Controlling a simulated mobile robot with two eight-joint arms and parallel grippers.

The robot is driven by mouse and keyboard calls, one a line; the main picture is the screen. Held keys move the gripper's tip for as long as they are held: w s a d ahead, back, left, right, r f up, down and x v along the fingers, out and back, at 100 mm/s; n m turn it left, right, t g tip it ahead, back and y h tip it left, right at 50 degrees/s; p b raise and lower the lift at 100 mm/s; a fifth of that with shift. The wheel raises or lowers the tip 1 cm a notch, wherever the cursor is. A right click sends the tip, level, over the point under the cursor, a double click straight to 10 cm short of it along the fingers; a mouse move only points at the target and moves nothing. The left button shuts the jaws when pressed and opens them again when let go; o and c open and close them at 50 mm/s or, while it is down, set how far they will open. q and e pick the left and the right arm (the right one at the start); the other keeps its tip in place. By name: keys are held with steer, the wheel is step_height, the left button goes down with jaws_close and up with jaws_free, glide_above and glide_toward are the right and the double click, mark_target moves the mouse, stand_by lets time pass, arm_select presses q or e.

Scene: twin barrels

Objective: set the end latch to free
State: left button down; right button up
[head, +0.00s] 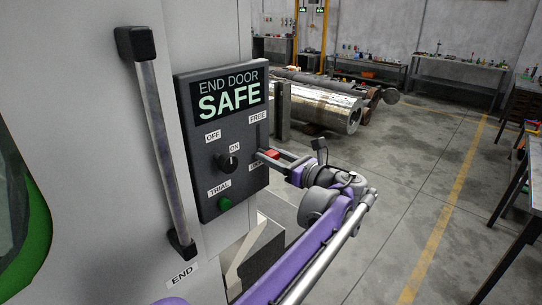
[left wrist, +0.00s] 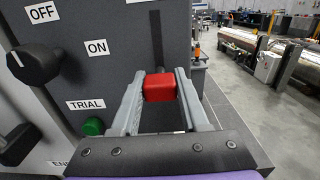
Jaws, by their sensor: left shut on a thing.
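The end latch is a red handle (head: 272,154) on the right side of a dark panel (head: 215,170). It sits low in a dark vertical slot, below the FREE label (head: 258,117). A lower label by the slot is mostly hidden by my gripper. My left gripper (head: 266,156) reaches in from the right of the panel and is shut on the red handle. In the left wrist view the red handle (left wrist: 159,87) lies between the two grey fingers, with the slot rising above it. The panel display reads END DOOR SAFE. My right gripper is not in view.
A black rotary knob (head: 227,162) with OFF and ON labels and a green TRIAL button (head: 225,203) are left of the latch. A long vertical door handle (head: 163,150) stands further left. Metal cylinders (head: 325,105) lie behind. The floor to the right is open.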

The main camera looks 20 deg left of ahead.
mark_target(258, 127)
arm_select(q)
step_height(258, 127, up, 7)
steer(key=p, duration=0.3)
steer(key=shift+f, duration=0.2)
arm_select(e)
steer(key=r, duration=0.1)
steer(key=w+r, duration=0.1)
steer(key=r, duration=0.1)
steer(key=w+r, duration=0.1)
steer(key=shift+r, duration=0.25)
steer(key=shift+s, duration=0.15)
arm_select(q)
steer(key=shift+c, duration=2)
jaws_free()
steer(key=b+v, duration=0.1)
steer(key=v, duration=1)
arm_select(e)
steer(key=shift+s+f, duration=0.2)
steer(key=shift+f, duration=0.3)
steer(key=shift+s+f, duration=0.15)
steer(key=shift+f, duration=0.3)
arm_select(q)
steer(key=shift+a, duration=0.1)
